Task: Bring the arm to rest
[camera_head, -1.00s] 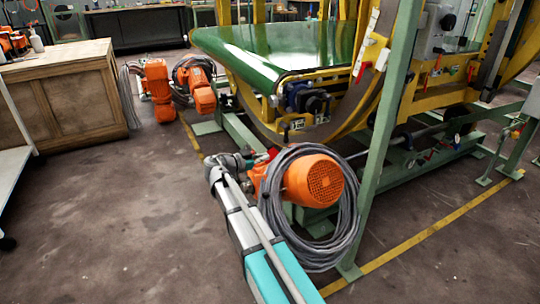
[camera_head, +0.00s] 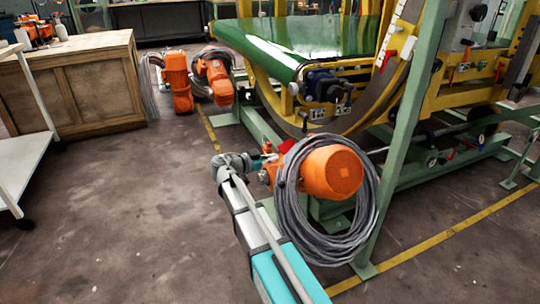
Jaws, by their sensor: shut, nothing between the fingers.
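My arm, grey and teal, reaches up from the bottom centre of the head view and bends at a grey wrist joint. My gripper (camera_head: 264,156) is beyond that joint, pointing right, small and partly hard to make out. It looks shut and empty. It appears close beside an orange motor (camera_head: 332,172) with a grey cable coil (camera_head: 290,218) hanging around it. I cannot tell whether the gripper touches the motor.
The ring inverter's yellow frame (camera_head: 360,92) and green post (camera_head: 398,150) stand on the right. Two more orange motors (camera_head: 178,82) (camera_head: 214,82) are behind. A wooden cabinet (camera_head: 75,85) and a white table (camera_head: 22,160) are at left. The floor between is clear.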

